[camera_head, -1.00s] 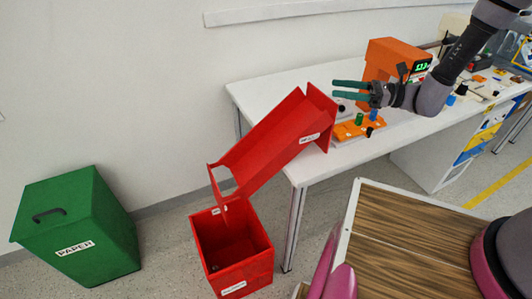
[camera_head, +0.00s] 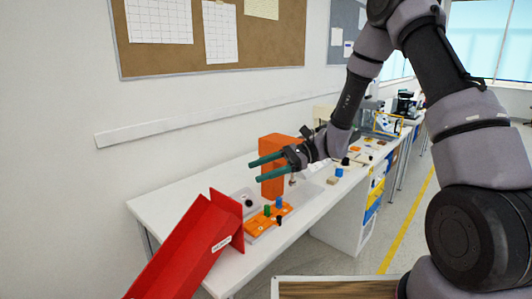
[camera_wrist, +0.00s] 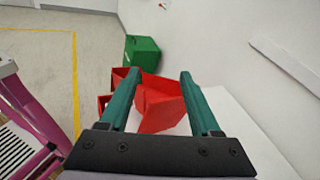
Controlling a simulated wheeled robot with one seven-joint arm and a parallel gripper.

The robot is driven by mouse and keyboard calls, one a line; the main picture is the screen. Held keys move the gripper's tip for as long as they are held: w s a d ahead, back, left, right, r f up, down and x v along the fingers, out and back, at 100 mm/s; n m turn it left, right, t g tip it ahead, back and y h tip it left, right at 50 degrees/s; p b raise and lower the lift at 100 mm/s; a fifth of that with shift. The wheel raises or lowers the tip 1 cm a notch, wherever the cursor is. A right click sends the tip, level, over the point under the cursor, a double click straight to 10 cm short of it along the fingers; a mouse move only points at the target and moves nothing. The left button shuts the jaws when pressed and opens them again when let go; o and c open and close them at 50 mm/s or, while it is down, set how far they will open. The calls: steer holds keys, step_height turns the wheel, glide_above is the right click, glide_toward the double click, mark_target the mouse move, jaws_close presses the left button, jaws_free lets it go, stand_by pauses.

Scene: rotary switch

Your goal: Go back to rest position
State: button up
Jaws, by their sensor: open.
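My gripper (camera_head: 258,169) is open and empty, with its two green fingers apart. In the head view it is raised above the white table (camera_head: 165,205), in front of the orange box-shaped device (camera_head: 272,186), and points left. In the wrist view the fingers (camera_wrist: 156,88) spread on both sides of the red chute (camera_wrist: 158,104), which lies farther off, with nothing between them. My arm reaches in from the upper right of the head view. The rotary switch cannot be made out.
The red chute (camera_head: 195,250) stands at the table's left end. An orange tray (camera_head: 262,222) with green and blue pieces lies below my gripper. Tools and boxes line the table farther right. A green bin (camera_wrist: 142,52) stands on the floor beyond the chute.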

steer(key=s+d+r+n+t+h, duration=0.2)
steer(key=s+d+r+t+h, duration=0.2)
steer(key=d+r, duration=0.3)
steer(key=s+d+r+n+t+h, duration=0.2)
steer(key=s+d+r+t+h, duration=0.2)
steer(key=d+r, duration=0.4)
steer(key=s+d+r+n+t+h, duration=0.3)
steer(key=d+r, duration=0.5)
steer(key=d, duration=0.4)
steer(key=shift+s+d+t+h, duration=0.2)
steer(key=shift+s+t+h, duration=0.5)
steer(key=shift+s, duration=0.05)
